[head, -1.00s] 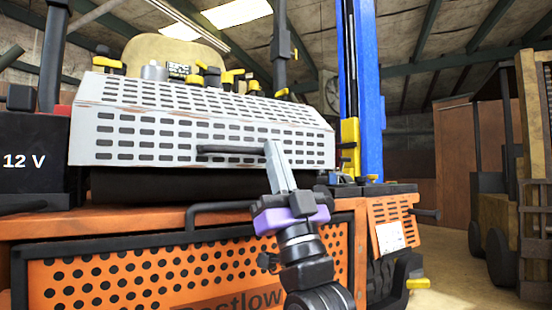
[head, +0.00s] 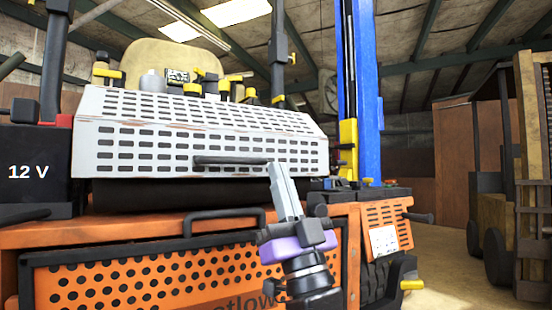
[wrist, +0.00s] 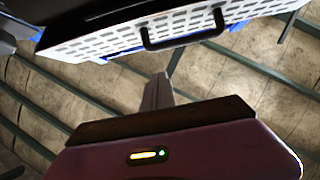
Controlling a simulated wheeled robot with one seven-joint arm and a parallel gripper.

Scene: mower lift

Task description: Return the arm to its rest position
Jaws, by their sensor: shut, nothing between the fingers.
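My gripper (head: 283,178) is in the middle of the head view, pointing up and slightly left. Its grey fingers are together, with nothing between them. The fingertips appear close to the right end of the black handle (head: 230,160) on the white slotted cover (head: 200,132); I cannot tell from the head view whether they touch. In the wrist view the closed fingers (wrist: 157,92) show below the black handle (wrist: 184,30), with a visible gap between them. The purple gripper body fills the bottom of the wrist view.
An orange machine body (head: 140,275) with a black rail (head: 225,219) lies in front, below the cover. A black 12 V battery box (head: 33,170) stands at left. A blue mast (head: 368,100) rises behind right. Open floor (head: 460,265) and a wooden pallet (head: 534,150) are at right.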

